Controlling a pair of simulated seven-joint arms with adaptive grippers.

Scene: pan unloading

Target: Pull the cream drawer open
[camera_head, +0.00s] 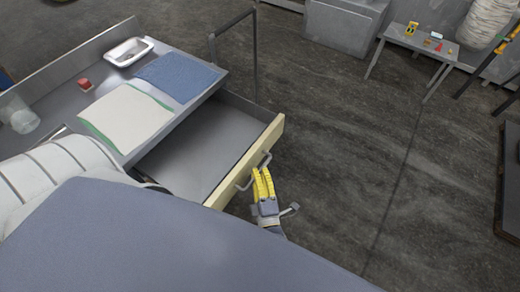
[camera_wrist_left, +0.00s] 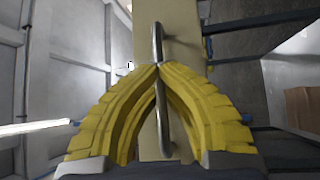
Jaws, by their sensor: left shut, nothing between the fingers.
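The cream drawer front (camera_head: 271,135) stands well out from the counter, with the grey inside of the drawer (camera_head: 205,150) showing behind it. A grey bar handle (camera_head: 243,185) is on its outer face. My left gripper (camera_head: 261,171) has its yellow fingers at the handle. In the left wrist view the fingertips (camera_wrist_left: 157,66) meet at the handle bar (camera_wrist_left: 158,40), in front of the cream face (camera_wrist_left: 183,45). The gripper is shut with nothing pinched between the fingers; whether they touch or hook the bar I cannot tell. My right gripper is out of view.
On the counter are a white tray (camera_head: 128,51), a blue mat (camera_head: 177,76), a cream cloth (camera_head: 125,118), a red object (camera_head: 84,84) and a clear container (camera_head: 24,121). A small table (camera_head: 408,42) stands far right. The floor right of the drawer is clear.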

